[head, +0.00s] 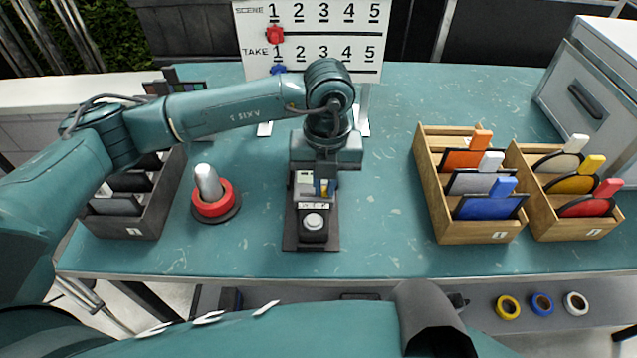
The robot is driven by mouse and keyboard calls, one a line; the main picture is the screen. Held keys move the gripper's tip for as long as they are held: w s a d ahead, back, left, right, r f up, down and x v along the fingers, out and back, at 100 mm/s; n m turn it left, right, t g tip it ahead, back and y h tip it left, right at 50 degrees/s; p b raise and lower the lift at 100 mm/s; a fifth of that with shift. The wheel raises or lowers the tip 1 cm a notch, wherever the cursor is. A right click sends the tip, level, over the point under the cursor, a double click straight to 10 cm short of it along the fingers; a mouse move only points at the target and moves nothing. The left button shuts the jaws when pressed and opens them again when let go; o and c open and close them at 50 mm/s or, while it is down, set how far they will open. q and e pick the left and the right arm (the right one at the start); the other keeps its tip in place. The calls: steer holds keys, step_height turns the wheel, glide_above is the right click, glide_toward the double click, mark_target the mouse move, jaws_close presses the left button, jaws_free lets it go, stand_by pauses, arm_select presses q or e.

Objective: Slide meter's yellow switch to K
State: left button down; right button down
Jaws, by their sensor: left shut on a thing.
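The meter (313,236) is a small dark device with a round pale button, standing on a dark base plate in the middle of the teal table. A pale strip with small letters (313,205) crosses it above the button; the letters are too small to read surely. My left gripper (325,184) points down over the meter's far part, shut on the yellow switch (332,187), of which only a sliver shows beside a blue part. The gripper hides most of the switch, so its exact position along the letters cannot be told. My right gripper is not in view.
A red ring with a grey post (210,188) stands left of the meter, near a dark slotted box (141,221). Wooden racks (475,234) with coloured paddles stand at the right. A scene-and-take board (311,35) stands behind. The table (385,215) right of the meter is clear.

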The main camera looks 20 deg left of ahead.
mark_target(326, 189)
arm_select(q)
steer(key=shift+d, duration=0.15)
steer(key=c, duration=1.7)
jaws_free()
steer(key=shift+w+d, duration=0.1)
steer(key=shift+o, duration=1.1)
step_height(326, 189, up, 13)
steer(key=shift+b, duration=0.45)
